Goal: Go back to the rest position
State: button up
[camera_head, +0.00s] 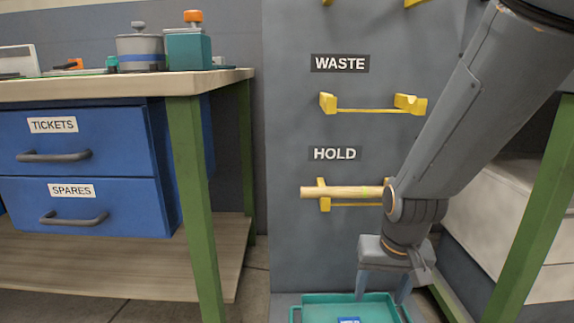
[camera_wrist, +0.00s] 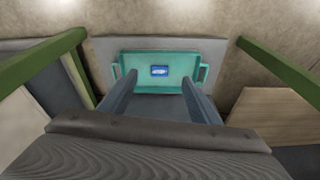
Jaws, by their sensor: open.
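My gripper (camera_head: 383,287) points down over a teal tray (camera_head: 346,312) at the bottom of the head view. In the wrist view my gripper (camera_wrist: 160,97) shows two fingers spread apart with nothing between them. The teal tray (camera_wrist: 188,87) lies beyond the fingertips, with a handle at each side and a small blue item (camera_wrist: 159,71) in it. I cannot tell whether the fingertips touch the tray.
A turned wooden piece (camera_head: 340,192) lies across the yellow HOLD brackets (camera_head: 324,204) on a grey panel. The WASTE brackets (camera_head: 327,103) above are empty. A workbench (camera_head: 120,88) with blue drawers (camera_head: 85,145) stands left. Green posts (camera_head: 530,215) flank my arm at right.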

jog(key=s+a+r+n+g+y+p, duration=0.1)
jog(key=s+a+r+n+p, duration=0.25)
jog(key=s+a+r, duration=0.6)
jog(key=s+a+r+n+g+y+p, duration=0.1)
jog(key=s+a+r+n+p, duration=0.2)
jog(key=s+a+r+n, duration=0.6)
jog(key=d+r+m+p, duration=0.3)
jog(key=d+r+p, duration=0.3)
jog(key=p, duration=0.6)
jog(key=s+d+r+m+h+p, duration=0.1)
jog(key=d+r+m+p, duration=0.3)
jog(key=r+p, duration=0.7)
jog(key=d+r+m+h+p, duration=0.1)
jog(key=d+r+m+p, duration=0.3)
jog(key=d+r+p, duration=0.4)
jog(key=shift+s+d+r+p, duration=0.15)
jog(key=shift+s+r+p, duration=0.4)
jog(key=shift+p, duration=3.05)
jog(key=shift+w+r, duration=0.15)
jog(key=shift+w, duration=0.05)
